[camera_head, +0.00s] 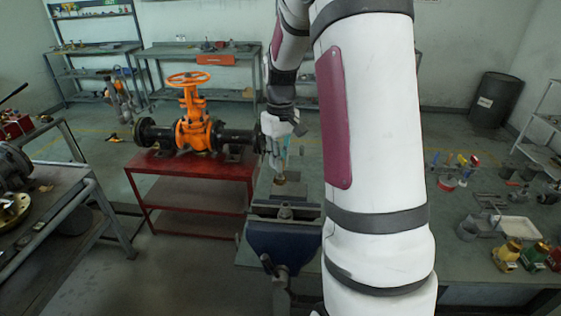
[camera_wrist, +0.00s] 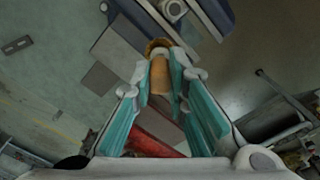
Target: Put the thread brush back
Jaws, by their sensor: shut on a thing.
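My gripper (camera_head: 279,163) points down above the blue bench vise (camera_head: 285,238) in the head view. In the wrist view its teal-lined fingers (camera_wrist: 160,72) are shut on a tan, cylindrical thing with a brown, ring-like end, which I take to be the thread brush (camera_wrist: 160,80). A small brown end of it (camera_head: 280,180) shows below the fingertips in the head view. Its bristles cannot be made out clearly. Whether its lower end touches anything below cannot be told.
An orange gate valve (camera_head: 194,125) with black pipe stubs stands on a red table (camera_head: 190,166) to the left. On the right bench are a red holder (camera_head: 447,183) with upright tools, a pale tray (camera_head: 520,229) and small coloured parts. My arm hides the bench's middle.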

